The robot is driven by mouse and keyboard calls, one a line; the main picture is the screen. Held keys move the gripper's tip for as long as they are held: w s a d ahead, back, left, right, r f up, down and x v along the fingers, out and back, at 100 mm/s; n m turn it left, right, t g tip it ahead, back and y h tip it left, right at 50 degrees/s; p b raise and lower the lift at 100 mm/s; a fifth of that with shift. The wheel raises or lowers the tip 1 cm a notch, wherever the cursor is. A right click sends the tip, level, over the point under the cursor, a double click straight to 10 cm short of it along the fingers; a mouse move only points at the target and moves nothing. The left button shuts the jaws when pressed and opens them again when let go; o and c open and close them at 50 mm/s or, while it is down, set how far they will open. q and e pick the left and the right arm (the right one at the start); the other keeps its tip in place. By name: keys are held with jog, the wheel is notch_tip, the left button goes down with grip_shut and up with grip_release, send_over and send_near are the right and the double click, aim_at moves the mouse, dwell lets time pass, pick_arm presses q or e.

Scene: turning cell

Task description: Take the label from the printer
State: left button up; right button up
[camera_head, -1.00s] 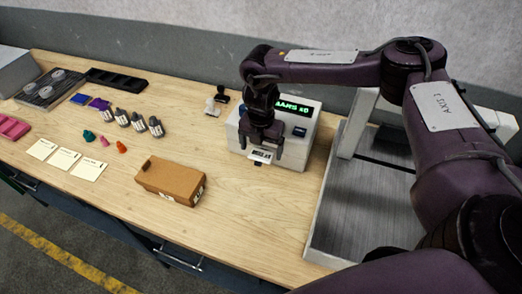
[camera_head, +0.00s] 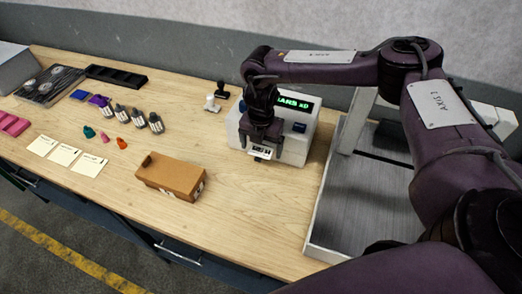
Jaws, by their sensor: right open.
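The label printer (camera_head: 297,146) is a white box with a green lit display, standing at the back of the wooden bench. A small white label (camera_head: 261,152) with dark print sticks out at its front. My right gripper (camera_head: 262,146) is in front of the printer, pointing down, with its open fingers around or just above the label. I cannot tell whether the fingers touch it. The gripper hides part of the printer's front. My left gripper is not in view.
A brown cardboard box (camera_head: 170,177) lies in front on the bench (camera_head: 235,205). Two small stamps (camera_head: 211,103) stand left of the printer. A metal-framed tray (camera_head: 365,200) is on the right, under my arm. White cards (camera_head: 64,155) and several small parts lie at the left.

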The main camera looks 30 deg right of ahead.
jog(key=c, duration=1.1)
jog(key=shift+o, duration=0.2)
jog(key=shift+r, duration=0.15)
